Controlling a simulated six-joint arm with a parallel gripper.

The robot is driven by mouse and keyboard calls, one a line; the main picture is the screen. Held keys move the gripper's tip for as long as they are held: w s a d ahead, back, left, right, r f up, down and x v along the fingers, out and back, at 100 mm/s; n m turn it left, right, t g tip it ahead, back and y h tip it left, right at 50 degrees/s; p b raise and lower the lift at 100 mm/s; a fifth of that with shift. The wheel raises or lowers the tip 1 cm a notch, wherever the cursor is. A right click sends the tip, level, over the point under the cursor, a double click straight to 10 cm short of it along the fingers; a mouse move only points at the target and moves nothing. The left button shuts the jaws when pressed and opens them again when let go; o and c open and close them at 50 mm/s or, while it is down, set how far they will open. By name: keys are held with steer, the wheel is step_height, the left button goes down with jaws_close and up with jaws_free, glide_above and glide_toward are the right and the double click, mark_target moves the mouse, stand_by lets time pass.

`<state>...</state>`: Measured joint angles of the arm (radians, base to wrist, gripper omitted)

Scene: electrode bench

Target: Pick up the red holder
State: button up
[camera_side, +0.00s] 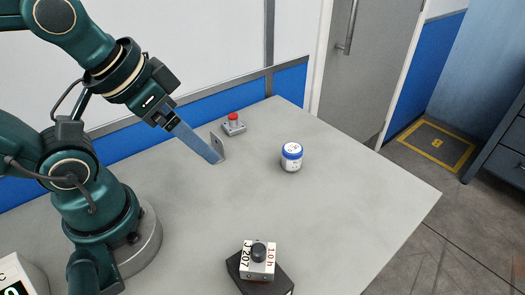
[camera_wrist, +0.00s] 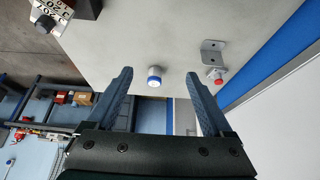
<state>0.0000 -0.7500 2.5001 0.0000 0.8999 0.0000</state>
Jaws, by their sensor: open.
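In the wrist view the red holder (camera_wrist: 217,76) shows just right of the right fingertip, partly beside a metal bracket. My gripper (camera_side: 214,158) hangs above the bench, in front of and left of the holder in the side view. In the wrist view my gripper (camera_wrist: 160,76) has its two blue fingers wide apart with nothing between them held.
The bent metal bracket (camera_side: 218,143) stands close beside the holder. A black-knobbed block (camera_side: 258,262) marked J207 sits on a dark box at the front. The bench (camera_side: 345,195) is clear between them.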

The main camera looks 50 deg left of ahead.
steer(key=c, duration=0.4)
steer(key=shift+o, duration=0.2)
